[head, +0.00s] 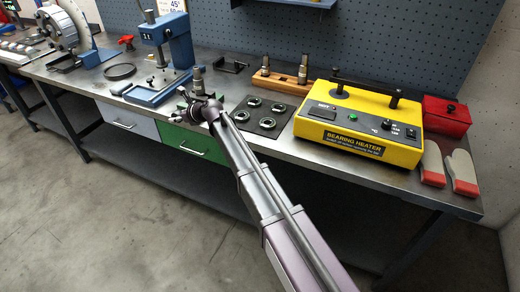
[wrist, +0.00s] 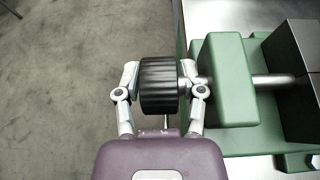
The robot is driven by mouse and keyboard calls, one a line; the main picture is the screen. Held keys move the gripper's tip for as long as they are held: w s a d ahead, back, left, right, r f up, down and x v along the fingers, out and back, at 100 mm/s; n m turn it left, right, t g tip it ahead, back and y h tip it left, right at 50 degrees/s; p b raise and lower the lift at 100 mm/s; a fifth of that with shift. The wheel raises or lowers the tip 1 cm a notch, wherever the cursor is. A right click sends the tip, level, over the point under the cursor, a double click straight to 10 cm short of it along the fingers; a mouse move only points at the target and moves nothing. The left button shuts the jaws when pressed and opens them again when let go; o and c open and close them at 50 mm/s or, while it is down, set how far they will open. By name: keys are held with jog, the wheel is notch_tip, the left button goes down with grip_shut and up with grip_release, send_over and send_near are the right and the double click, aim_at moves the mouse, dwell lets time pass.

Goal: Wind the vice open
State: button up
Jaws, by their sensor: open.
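In the wrist view, my gripper (wrist: 159,73) is open, with one finger on each side of the vice's black ribbed knob (wrist: 160,92). The fingers look close to the knob's two ends; I cannot tell whether they touch it. The green vice (wrist: 227,80) lies to the right, its steel spindle running from the green block to dark jaws (wrist: 295,50) at the right edge. In the head view, my gripper (head: 196,104) is over the bench's front edge, left of the black bearing plate; the vice is not clearly visible there.
The bench (head: 300,151) carries a blue press (head: 178,45) behind my gripper, a black plate with bearings (head: 262,113), a yellow bearing heater (head: 362,115), a red box (head: 446,116) and gloves (head: 460,172). Open floor (head: 110,210) lies in front.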

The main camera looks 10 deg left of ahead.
aim_at(260, 144)
jog(key=shift+f+t+y+b, duration=0.15)
jog(key=shift+t+y+b, duration=0.15)
jog(key=shift+y+b, duration=1.7)
jog(key=y+b, duration=0.1)
jog(key=b, duration=0.2)
jog(key=s+d+n+h+p, duration=0.2)
jog(key=d+n, duration=0.1)
jog(key=d, duration=0.7)
jog(key=s+d+f+n+h+p, duration=0.1)
jog(key=s+d+n+h+p, duration=0.1)
jog(key=d, duration=0.9)
jog(key=s+d+n+g+h+p, duration=0.1)
jog(key=d+n+p, duration=0.3)
jog(key=d, duration=0.6)
jog(key=shift+s+d+f+n+h, duration=0.25)
jog(key=shift+s+d+n+h, duration=0.25)
jog(key=shift+n, duration=0.4)
jog(key=shift+s+d+f+n+h, duration=0.2)
jog(key=shift+d+n+h, duration=0.15)
jog(key=shift+d, duration=0.25)
